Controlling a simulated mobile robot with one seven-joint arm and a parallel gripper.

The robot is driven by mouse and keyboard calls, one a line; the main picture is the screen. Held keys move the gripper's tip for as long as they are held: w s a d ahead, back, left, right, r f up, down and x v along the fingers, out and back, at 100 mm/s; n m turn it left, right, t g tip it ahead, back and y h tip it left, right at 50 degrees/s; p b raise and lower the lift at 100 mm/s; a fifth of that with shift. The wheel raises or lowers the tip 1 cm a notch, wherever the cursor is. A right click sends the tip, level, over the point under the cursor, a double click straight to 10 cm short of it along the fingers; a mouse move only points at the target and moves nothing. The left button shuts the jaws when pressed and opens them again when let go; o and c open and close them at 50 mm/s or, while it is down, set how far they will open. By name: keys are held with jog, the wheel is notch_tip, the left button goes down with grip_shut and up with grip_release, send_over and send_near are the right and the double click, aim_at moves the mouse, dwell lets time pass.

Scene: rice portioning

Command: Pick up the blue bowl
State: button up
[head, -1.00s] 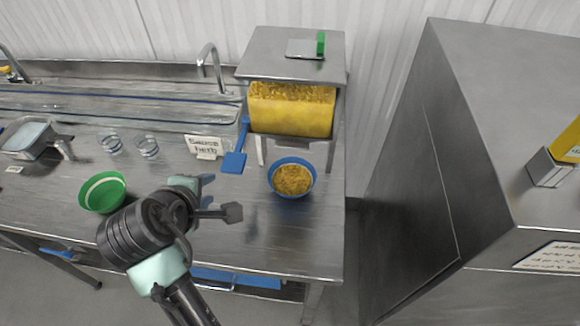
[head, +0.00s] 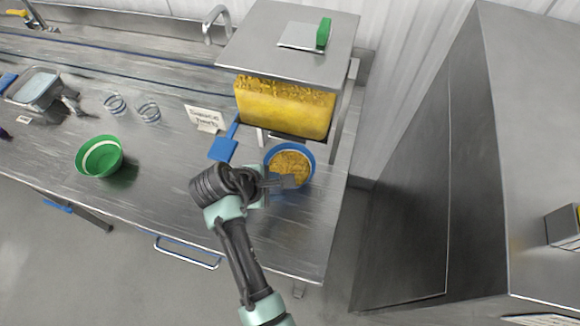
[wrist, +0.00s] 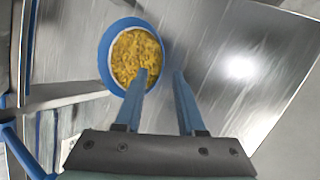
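The blue bowl (head: 311,160) holds yellow-brown grains and stands upright on the steel table, just in front of the dispenser. In the wrist view the bowl (wrist: 104,50) is at the upper left of centre. My gripper (head: 291,182) is at the bowl's near side. In the wrist view my gripper (wrist: 160,73) is open with two blue fingers apart. One finger overlaps the grains, the other shows over the table beyond the rim. The rim lies between them in the picture; I cannot tell the height or any contact.
The steel dispenser (head: 285,22) with a yellow container (head: 285,108) stands behind the bowl. A blue spatula (head: 223,149), a sign (head: 204,119), glasses (head: 148,112) and a green bowl (head: 99,157) are to the left. The table's front edge is close. A tall steel cabinet (head: 405,215) stands right.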

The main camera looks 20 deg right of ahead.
jog(key=shift+p+x, duration=0.5)
jog(key=shift+x, duration=2.3)
jog(key=shift+s, duration=0.1)
grip_shut()
jog(key=shift+r, duration=0.1)
